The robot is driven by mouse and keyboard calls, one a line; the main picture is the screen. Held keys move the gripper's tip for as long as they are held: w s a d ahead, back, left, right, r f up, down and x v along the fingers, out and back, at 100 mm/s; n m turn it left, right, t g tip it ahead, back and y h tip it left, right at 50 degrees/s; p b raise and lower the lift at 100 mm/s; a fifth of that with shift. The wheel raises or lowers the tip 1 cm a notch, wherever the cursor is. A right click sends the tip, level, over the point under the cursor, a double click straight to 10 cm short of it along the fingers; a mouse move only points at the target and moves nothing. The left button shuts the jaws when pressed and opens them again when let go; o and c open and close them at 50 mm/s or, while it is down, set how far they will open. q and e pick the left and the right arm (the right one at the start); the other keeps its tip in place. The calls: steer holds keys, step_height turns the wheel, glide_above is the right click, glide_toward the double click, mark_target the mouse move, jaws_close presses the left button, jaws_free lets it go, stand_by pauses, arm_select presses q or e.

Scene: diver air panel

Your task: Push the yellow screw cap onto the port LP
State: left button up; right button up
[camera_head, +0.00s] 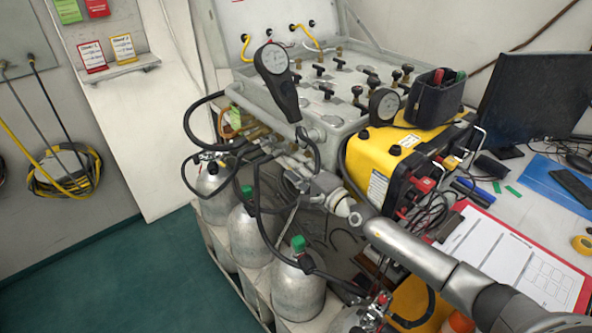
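My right arm comes in from the lower right. Its gripper (272,150) is at the front left edge of the grey air panel (335,115), among hoses and fittings. The fingers are small and overlap the fittings, so I cannot tell whether they are open or shut, or whether they hold anything. I cannot make out the yellow screw cap or the port LP; the gripper, hoses and a black gauge (273,60) crowd that part of the panel. My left gripper is not in view.
Several grey cylinders (250,238) with black hoses stand below the panel. A yellow and black case (385,160) sits right of my gripper, close to my forearm. A clipboard (515,262) and a dark monitor (530,100) are on the desk. The green floor at left is clear.

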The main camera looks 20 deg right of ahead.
steer(key=o, duration=0.3)
steer(key=v, duration=1.2)
